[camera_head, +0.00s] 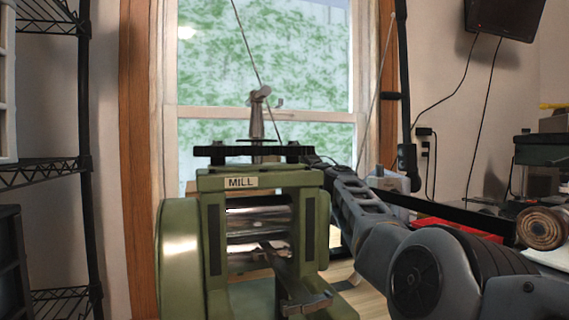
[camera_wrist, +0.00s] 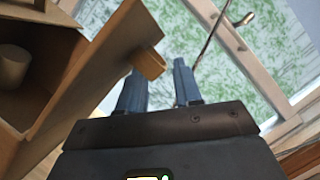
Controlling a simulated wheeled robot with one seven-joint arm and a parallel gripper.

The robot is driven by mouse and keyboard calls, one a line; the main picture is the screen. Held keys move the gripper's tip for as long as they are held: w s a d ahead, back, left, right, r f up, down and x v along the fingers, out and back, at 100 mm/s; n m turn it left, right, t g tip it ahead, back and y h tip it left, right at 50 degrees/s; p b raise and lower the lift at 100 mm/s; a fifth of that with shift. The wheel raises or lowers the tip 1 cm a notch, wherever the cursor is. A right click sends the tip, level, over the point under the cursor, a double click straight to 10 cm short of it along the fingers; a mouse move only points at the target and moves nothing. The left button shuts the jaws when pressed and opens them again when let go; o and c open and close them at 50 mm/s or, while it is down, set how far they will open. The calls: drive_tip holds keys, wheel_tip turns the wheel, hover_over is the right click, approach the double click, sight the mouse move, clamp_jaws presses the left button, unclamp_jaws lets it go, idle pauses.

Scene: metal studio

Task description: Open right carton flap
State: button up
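A brown open box that looks like the carton (camera_wrist: 50,62) fills the left of the wrist view, tilted in the picture, with a pale cylinder (camera_wrist: 13,66) inside. A broad brown panel (camera_wrist: 110,42), perhaps a flap, slants up from it, with a small lighter brown block (camera_wrist: 150,63) at its right end. My gripper (camera_wrist: 160,88) has its two blue-grey fingers apart, with nothing seen held between them. The left finger is close to the panel and block; contact cannot be told. In the head view my gripper and the carton are hidden behind the green mill.
The green mill (camera_head: 213,185) stands in front of my arm in the head view. A window (camera_head: 265,60) is behind. A black wire shelf (camera_head: 45,165) is at left. A red item (camera_head: 460,229) and a brown roll (camera_head: 541,228) lie at right.

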drive_tip(key=shift+s+d+r+p, duration=0.1)
drive_tip(key=shift+p, duration=0.4)
drive_tip(key=p+v, duration=0.7)
drive_tip(key=p, duration=0.2)
drive_tip(key=shift+s+f, duration=0.25)
drive_tip(key=shift+d, duration=0.15)
